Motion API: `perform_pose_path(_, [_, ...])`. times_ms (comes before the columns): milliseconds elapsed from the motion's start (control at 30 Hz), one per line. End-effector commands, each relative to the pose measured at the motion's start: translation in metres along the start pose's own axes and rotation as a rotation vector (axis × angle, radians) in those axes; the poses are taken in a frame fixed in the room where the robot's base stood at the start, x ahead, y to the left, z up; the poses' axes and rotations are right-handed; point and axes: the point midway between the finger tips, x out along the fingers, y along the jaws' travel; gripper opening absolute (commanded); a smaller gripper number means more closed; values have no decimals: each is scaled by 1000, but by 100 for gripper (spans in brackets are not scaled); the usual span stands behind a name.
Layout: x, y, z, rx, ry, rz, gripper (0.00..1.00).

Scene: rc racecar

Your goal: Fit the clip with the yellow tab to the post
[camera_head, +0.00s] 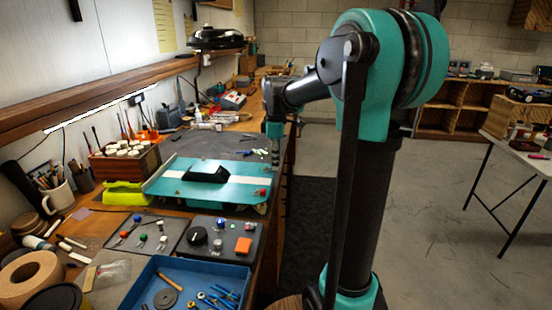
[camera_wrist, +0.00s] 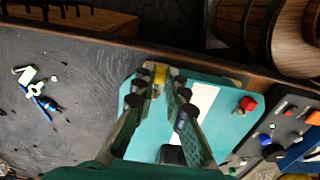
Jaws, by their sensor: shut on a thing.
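My gripper (camera_wrist: 158,82) is over one end of the teal car body (camera_wrist: 228,125), its fingers shut on the clip with the yellow tab (camera_wrist: 160,74). The clip sits between the fingertips; its metal part is mostly hidden. I cannot tell whether it touches a post. In the head view my gripper (camera_head: 275,152) is at the right edge of the car body (camera_head: 210,178), which lies on the bench with a white stripe and black cockpit. A red-tabbed clip (camera_wrist: 248,103) is at another corner of the body. The post near my gripper is not clearly visible.
A blue tool tray (camera_head: 147,272) is nearer. Small pale and blue items (camera_wrist: 35,88) lie on the dark mat.

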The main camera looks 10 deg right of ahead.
Motion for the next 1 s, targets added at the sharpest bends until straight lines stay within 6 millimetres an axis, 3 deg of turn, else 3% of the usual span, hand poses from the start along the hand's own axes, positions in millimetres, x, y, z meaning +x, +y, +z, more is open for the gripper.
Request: perform_pose_path(1000, [3,0,-6,0,0,0,0])
